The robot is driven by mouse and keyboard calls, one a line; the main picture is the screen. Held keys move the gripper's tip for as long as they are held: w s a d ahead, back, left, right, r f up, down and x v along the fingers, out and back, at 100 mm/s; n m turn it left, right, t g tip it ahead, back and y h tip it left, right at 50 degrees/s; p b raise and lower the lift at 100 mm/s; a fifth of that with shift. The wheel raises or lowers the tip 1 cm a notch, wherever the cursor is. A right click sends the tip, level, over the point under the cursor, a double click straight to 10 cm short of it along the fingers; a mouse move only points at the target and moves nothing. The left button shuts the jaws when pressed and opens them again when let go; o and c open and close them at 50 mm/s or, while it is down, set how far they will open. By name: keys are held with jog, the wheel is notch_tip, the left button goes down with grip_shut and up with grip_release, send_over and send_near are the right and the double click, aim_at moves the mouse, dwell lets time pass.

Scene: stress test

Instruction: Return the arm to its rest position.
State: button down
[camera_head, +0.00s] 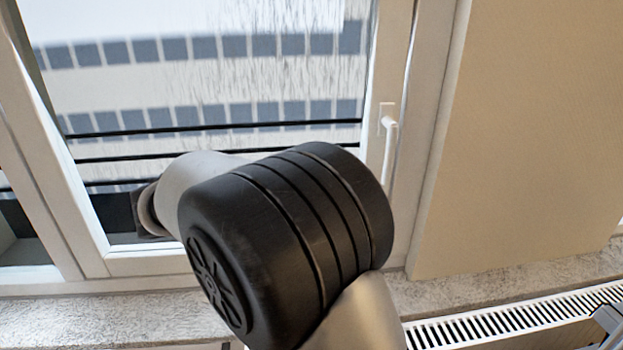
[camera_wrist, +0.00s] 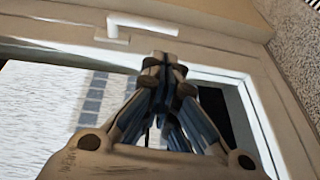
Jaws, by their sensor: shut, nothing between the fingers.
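My gripper (camera_wrist: 163,72) is in the wrist view, with its fingertips together and nothing between them. Behind it in that view are a window pane and a pale window frame. In the head view my arm's black joint and grey links fill the lower middle, in front of the window (camera_head: 200,85). The gripper itself cannot be made out in the head view. The window handle (camera_head: 389,150) is right of my arm there; it also shows in the wrist view (camera_wrist: 142,25), above the fingertips. I cannot tell how far the fingers are from the window.
A speckled stone sill (camera_head: 110,320) runs below the window. A white slotted radiator grille (camera_head: 515,320) is at the lower right of the head view. A plain beige wall panel (camera_head: 530,130) stands right of the window. Dark bars cross outside the glass.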

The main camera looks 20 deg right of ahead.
jog(key=s+d+f+g+y+b, duration=0.15)
jog(key=s+f+y, duration=0.25)
jog(key=s, duration=0.4)
jog(key=s+d+f+t+y, duration=0.1)
jog(key=s+d+f+y, duration=0.1)
jog(key=s+f+y, duration=0.35)
jog(key=s+a+f+t+y, duration=0.2)
jog(key=s+a+f+y, duration=0.1)
jog(key=s+a+y, duration=0.1)
jog(key=s+a+f+t+y+b, duration=0.1)
jog(key=s+a+f+t+y, duration=0.1)
jog(key=s+a, duration=0.5)
notch_tip(320, 180, down, 2)
jog(key=shift+s+f+m+y, duration=0.1)
jog(key=shift+s+m+y, duration=0.3)
jog(key=shift+y, duration=0.45)
jog(key=shift+a, duration=0.15)
